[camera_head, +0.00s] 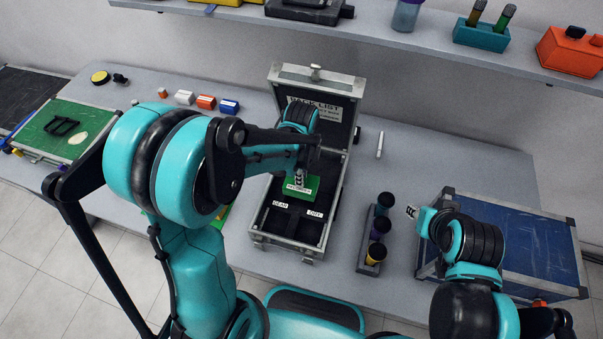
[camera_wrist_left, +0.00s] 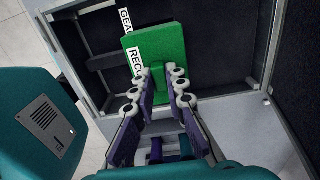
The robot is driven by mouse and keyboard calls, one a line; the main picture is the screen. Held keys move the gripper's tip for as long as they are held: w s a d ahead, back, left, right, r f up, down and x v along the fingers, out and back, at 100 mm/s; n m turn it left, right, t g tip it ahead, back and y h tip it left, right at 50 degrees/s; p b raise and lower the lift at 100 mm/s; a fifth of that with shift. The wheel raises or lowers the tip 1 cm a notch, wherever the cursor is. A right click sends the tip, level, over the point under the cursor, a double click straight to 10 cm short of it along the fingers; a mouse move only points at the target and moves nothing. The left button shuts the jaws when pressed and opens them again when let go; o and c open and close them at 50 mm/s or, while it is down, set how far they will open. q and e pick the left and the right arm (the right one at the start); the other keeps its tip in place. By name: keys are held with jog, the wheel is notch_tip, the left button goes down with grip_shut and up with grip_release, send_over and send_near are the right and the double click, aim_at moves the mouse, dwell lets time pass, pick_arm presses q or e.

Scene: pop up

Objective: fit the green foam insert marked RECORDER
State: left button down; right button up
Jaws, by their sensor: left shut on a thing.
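The green foam insert (camera_head: 293,194) has a white label reading RECORDER, partly covered by my fingers. My left gripper (camera_head: 301,178) is shut on the insert, which is over the upper part of an open silver case (camera_head: 256,234). In the left wrist view the fingers (camera_wrist_left: 160,76) close at the near edge of the green insert (camera_wrist_left: 165,46). The case has a black interior with a white GEAR label (camera_head: 281,204) and a second white label (camera_head: 315,213). I cannot tell whether the insert touches the case floor.
The raised case lid (camera_head: 318,105) carries a PACK LIST sheet and stands behind my left gripper. A rack of dark cylinders (camera_head: 367,266) and a blue crate (camera_head: 535,245) are to the right. Several small blocks (camera_head: 206,102) lie at the back left. A shelf (camera_head: 400,40) runs above.

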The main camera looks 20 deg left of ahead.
pick_arm(q)
jog(key=shift+d, duration=0.1)
jog(key=b, duration=0.4)
send_over(301, 202)
jog(key=shift+f, duration=2.25)
jog(key=shift+f+b, duration=0.15)
jog(key=shift+b, duration=0.2)
jog(key=shift+f+b, duration=1.75)
jog(key=shift+f, duration=0.25)
jog(key=c, duration=1.5)
grip_release()
jog(key=shift+o, duration=0.2)
